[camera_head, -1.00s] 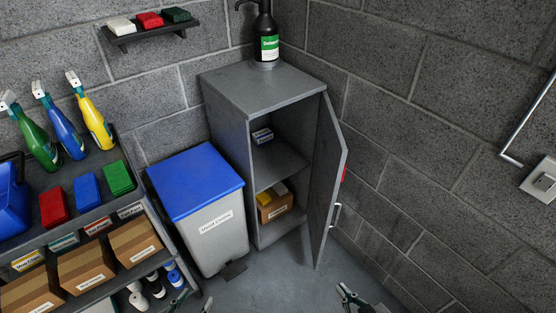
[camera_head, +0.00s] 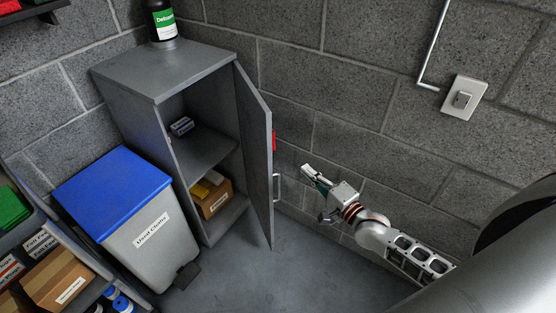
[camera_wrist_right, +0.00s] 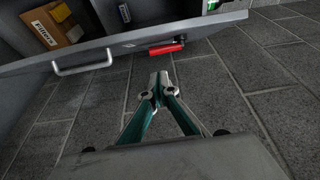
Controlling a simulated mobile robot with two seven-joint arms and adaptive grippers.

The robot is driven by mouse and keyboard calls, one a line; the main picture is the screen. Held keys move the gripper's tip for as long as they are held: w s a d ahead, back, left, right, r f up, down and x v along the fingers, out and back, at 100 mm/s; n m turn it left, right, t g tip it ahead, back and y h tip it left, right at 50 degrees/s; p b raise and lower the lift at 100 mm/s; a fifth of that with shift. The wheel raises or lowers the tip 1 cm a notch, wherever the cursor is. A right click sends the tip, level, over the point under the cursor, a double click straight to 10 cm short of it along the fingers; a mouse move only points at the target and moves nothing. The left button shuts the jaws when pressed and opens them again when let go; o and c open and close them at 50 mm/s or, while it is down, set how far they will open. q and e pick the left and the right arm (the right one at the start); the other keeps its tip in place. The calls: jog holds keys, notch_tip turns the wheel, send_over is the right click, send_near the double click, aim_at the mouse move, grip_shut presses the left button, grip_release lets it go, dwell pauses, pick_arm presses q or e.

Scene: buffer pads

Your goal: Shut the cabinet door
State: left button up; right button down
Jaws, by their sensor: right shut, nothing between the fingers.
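The grey cabinet (camera_head: 165,72) stands in the corner with its front open. Its door (camera_head: 257,150) is swung wide open, hinged on the right side, with a metal handle (camera_head: 277,188) and a red part (camera_head: 274,141) on its outer face. In the right wrist view, the door's edge (camera_wrist_right: 130,42), the handle (camera_wrist_right: 83,66) and the red part (camera_wrist_right: 167,48) show beyond my fingers. My right gripper (camera_head: 309,175) is shut and empty, right of the door and apart from it. It also shows in the right wrist view (camera_wrist_right: 159,78). My left gripper is not in view.
Inside the cabinet are a cardboard box (camera_head: 212,198) and a small white-blue box (camera_head: 181,126). A blue-lidded bin (camera_head: 140,245) stands left of the cabinet. A bottle (camera_head: 161,20) stands on top. Block wall with a switch (camera_head: 463,98) lies behind my right arm. The floor before the cabinet is clear.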

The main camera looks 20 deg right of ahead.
jog(key=w+a+b, duration=0.1)
jog(key=w+a, duration=0.5)
jog(key=w, duration=0.4)
dwell(0.4)
